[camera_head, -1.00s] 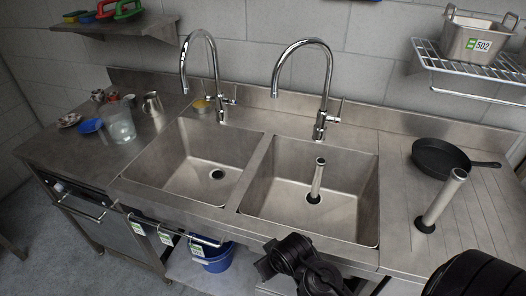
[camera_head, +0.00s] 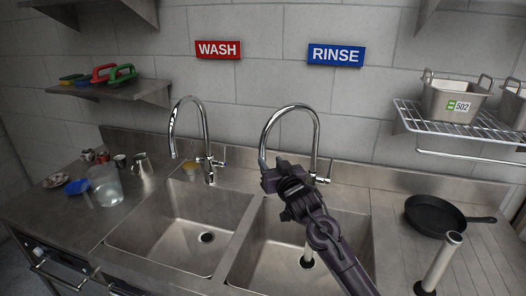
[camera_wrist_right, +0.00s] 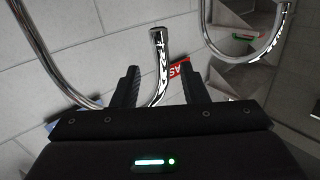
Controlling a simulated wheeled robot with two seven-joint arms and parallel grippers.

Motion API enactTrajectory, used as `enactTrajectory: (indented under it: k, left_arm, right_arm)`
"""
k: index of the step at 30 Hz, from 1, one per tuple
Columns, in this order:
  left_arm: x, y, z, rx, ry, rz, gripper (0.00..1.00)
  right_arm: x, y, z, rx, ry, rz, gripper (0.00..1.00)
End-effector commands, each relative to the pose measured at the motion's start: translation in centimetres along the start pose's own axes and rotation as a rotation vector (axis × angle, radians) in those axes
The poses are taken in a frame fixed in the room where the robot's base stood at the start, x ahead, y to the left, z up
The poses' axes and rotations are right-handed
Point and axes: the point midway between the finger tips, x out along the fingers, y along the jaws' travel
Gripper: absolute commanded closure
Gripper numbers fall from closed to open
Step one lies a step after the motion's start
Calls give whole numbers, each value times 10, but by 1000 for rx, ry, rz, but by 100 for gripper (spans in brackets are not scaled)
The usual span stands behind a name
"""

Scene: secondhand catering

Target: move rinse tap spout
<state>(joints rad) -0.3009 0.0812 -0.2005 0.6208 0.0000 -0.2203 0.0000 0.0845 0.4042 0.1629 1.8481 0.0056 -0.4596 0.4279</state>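The rinse tap spout (camera_head: 317,135) is a chrome gooseneck under the blue RINSE sign (camera_head: 336,54); its arc reaches left and forward over the right basin. My right gripper (camera_head: 270,172) is at the spout's hanging end. In the right wrist view, which looks upside down, the two dark fingers (camera_wrist_right: 160,85) are apart. The spout's end (camera_wrist_right: 158,45) shows between them, with gaps on both sides. The gripper body hides part of the arc there. My left gripper is not in view.
The wash tap (camera_head: 206,135) stands left, above the left basin (camera_head: 170,232). A standpipe stands in the right basin (camera_head: 255,245), partly behind my arm. A black pan (camera_head: 432,213) and an upright steel tube (camera_head: 440,262) are on the right drainboard. A clear jug (camera_head: 106,188) stands left.

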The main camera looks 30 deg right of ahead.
Motion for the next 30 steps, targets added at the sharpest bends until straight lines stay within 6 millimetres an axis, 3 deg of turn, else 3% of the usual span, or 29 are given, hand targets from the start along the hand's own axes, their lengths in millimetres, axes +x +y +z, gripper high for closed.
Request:
enactTrajectory:
  k: [4,18,30]
  left_arm:
    - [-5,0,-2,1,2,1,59]
    - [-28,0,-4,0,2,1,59]
    - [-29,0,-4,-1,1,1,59]
  right_arm:
    - [12,3,-10,8,25,0,60]
    - [73,2,-9,7,20,0,60]
    - [80,2,-7,5,20,-1,60]
